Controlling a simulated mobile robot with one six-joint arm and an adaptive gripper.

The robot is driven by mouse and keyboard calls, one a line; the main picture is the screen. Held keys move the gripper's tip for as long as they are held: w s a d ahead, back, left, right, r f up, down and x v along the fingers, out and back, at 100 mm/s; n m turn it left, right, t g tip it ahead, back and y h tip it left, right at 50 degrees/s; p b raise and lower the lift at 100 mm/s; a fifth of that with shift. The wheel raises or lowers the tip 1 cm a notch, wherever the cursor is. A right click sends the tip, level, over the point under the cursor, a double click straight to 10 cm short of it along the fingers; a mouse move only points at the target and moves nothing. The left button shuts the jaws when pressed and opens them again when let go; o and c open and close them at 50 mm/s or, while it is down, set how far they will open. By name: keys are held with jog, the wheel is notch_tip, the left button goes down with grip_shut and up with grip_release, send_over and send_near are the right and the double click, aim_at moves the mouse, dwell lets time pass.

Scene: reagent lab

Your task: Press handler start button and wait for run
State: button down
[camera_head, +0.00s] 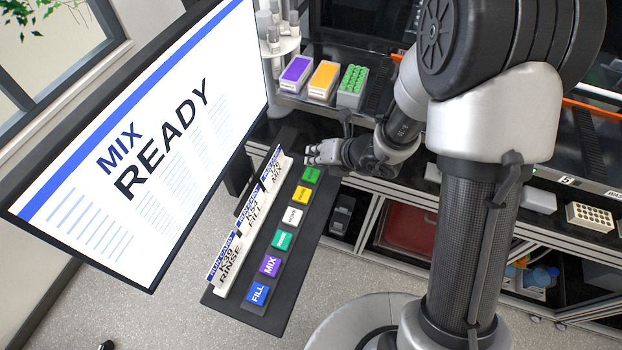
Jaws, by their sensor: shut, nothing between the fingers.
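A dark button panel (228,301) carries a row of coloured buttons: a green button (311,175) at the far end, then a yellow button (301,195), a white button (292,216), a teal button (282,240), a purple MIX button (270,265) and a blue FILL button (258,292). I cannot read which one is the start button. My gripper (311,154) is shut and empty, beside and seemingly above the green button's far end. I cannot tell any contact. The monitor (150,180) reads "MIX READY".
Run cards for rinse (226,264), fill (252,212) and mix (275,170) stand along the panel's left side. Purple (297,70), orange (324,76) and green (353,82) racks sit on the deck behind my gripper. The floor in front of the panel is clear.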

aim_at(314, 172)
jog(key=shift+f+b, duration=0.85)
jog(key=shift+f, duration=0.45)
dwell(0.4)
jog(key=shift+f+b, duration=0.45)
jog(key=shift+b, duration=0.05)
